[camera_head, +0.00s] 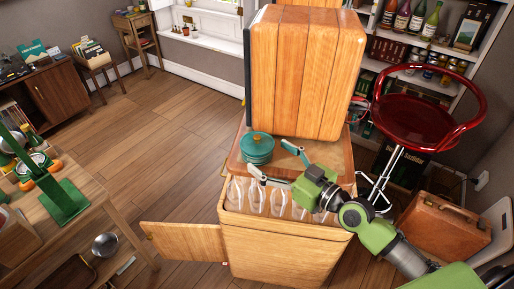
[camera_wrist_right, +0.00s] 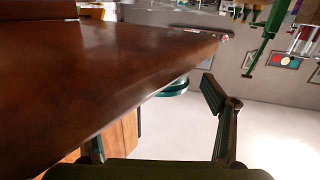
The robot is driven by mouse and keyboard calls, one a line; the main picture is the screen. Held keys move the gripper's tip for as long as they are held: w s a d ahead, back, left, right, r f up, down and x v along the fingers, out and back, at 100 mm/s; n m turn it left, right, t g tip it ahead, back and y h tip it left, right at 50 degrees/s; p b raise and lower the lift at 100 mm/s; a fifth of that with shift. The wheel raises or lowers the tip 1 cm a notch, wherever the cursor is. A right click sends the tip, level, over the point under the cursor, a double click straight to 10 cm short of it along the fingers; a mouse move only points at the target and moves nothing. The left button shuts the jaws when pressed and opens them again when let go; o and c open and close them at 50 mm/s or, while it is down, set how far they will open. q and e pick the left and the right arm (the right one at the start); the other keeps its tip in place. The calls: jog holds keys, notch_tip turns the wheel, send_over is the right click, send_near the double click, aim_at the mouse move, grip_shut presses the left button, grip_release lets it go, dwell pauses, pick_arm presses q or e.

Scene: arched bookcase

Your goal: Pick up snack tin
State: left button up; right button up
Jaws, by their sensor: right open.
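The snack tin appears to be the round teal tin (camera_head: 257,148) with a small tan knob on its lid. It stands upright on the wooden cabinet top, in front of the tall wooden box. My right gripper (camera_head: 271,160) comes in from the right. Its fingers are spread wide and empty, close to the tin's right side and apart from it. In the right wrist view, a dark teal curved part of the tin (camera_wrist_right: 173,88) shows beyond the open right gripper (camera_wrist_right: 155,118); a brown wooden surface hides the rest. My left gripper is not in view.
The tall wooden box (camera_head: 305,75) rises right behind the tin. Several glasses (camera_head: 280,203) hang or stand in the cabinet below the top (camera_head: 335,155). An open door (camera_head: 185,241) juts left. A red stool (camera_head: 420,120) stands at the right.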

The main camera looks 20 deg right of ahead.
aim_at(257, 148)
jog(key=shift+w+a+r, duration=0.15)
jog(key=shift+w, duration=0.1)
jog(key=p+x, duration=0.2)
jog(key=x, duration=0.2)
jog(key=shift+a+r, duration=0.15)
jog(key=shift+w+a, duration=0.1)
jog(key=shift+w, duration=0.15)
jog(key=shift+c, duration=0.7)
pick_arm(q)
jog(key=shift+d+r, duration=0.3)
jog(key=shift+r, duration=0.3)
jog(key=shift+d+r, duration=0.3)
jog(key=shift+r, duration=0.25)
pick_arm(e)
jog(key=c, duration=1.2)
jog(key=shift+o, duration=0.2)
jog(key=shift+s, duration=0.1)
